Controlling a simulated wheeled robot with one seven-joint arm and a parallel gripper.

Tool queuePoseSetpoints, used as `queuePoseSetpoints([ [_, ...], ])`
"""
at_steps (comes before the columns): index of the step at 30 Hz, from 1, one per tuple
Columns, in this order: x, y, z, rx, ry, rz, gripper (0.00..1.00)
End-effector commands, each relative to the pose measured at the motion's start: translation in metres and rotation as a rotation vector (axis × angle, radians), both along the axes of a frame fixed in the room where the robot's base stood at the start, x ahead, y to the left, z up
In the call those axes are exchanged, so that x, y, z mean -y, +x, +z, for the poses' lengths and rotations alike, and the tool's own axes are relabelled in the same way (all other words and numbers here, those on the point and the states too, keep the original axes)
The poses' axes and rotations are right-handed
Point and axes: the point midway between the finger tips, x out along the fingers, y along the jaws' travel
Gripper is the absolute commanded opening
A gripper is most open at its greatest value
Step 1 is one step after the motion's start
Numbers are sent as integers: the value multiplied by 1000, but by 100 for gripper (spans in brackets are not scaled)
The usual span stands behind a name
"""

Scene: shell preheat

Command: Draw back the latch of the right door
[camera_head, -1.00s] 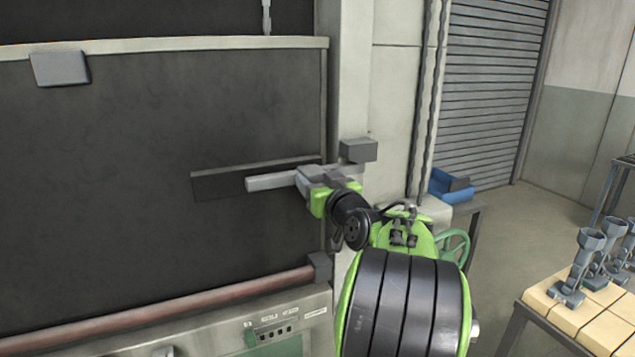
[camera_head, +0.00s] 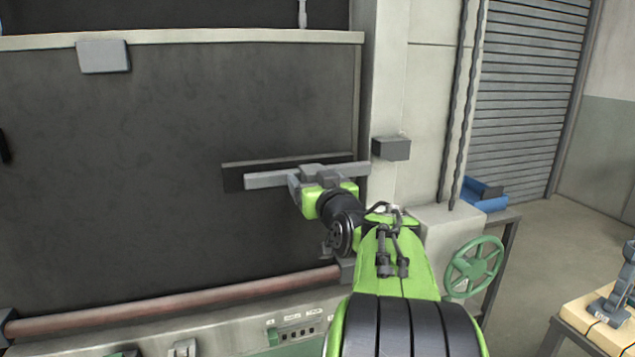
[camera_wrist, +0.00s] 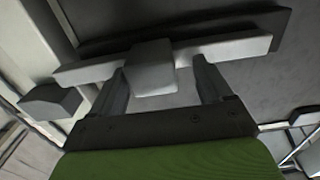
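The latch is a grey horizontal bar (camera_head: 268,181) on the dark door (camera_head: 150,150), in front of a dark backing plate (camera_head: 232,180). Its right end lies just left of the grey keeper block (camera_head: 391,149) on the frame. My gripper (camera_head: 315,180) is at the middle of the bar. In the wrist view, the bar (camera_wrist: 235,48) runs across the fingertips. Its square knob (camera_wrist: 153,70) stands between the two fingers of my gripper (camera_wrist: 160,78), with a gap visible on each side. The fingers are apart.
A rusty rail (camera_head: 170,303) and a control panel (camera_head: 300,332) lie below the door. A green handwheel (camera_head: 473,267) stands right of my arm. A table with pale blocks (camera_head: 590,325) is at the lower right; floor shows behind it.

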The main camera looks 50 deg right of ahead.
Motion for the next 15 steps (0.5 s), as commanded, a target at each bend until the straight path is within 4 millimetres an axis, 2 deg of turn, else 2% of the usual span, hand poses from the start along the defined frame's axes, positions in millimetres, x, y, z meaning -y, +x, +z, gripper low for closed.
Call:
queuePoseSetpoints([
  [8,-2,-7,0,-1,-3,-6,79],
  [11,-12,-23,-1,1,-5,-7,79],
  [15,-32,-58,-1,3,-5,-8,79],
])
